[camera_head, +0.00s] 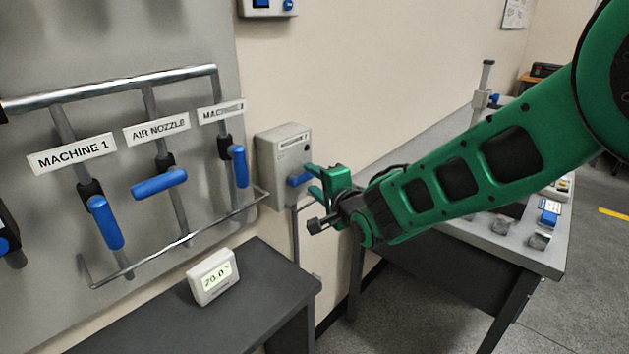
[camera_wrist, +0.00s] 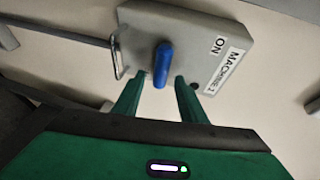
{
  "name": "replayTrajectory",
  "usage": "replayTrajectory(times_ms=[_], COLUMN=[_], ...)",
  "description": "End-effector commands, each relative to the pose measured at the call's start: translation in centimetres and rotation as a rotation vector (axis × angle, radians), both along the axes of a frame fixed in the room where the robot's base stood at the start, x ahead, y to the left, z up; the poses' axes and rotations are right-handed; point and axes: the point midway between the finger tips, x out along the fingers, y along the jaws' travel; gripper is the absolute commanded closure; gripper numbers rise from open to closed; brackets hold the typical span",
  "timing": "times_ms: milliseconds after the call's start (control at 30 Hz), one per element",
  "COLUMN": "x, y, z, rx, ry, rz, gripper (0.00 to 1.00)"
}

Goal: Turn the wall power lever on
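The wall power lever is a blue handle (camera_head: 299,179) on a grey box (camera_head: 281,143) fixed to the wall. The box carries a label, partly readable as "MACHINE", and the wrist view shows "ON" beside it. In the wrist view the blue lever (camera_wrist: 162,65) stands between the tips of my two green fingers, with a gap on each side. My gripper (camera_head: 322,183) is open at the front of the box, with a finger covering part of the lever in the head view. I cannot tell whether the fingers touch the lever.
A grey panel (camera_head: 60,45) at left holds pipes with blue valve handles labelled "MACHINE 1" and "AIR NOZZLE". A metal rail (camera_head: 180,242) runs from it close to the box. A workbench (camera_head: 497,249) stands right, under my arm.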

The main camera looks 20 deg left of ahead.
Motion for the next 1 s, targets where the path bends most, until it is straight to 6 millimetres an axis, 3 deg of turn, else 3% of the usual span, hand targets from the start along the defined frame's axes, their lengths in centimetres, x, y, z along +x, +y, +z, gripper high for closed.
replayTrajectory(times_ms=[467,633,1000], x=[1.04,1.03,1.04], y=[1.05,1.03,0.97], z=[-0.30,-0.30,-0.27], rx=[-0.001,-0.001,-0.015], ry=[0.000,0.000,-0.031], rz=[0.000,0.000,-0.001], gripper=[0.62,0.98,1.00])
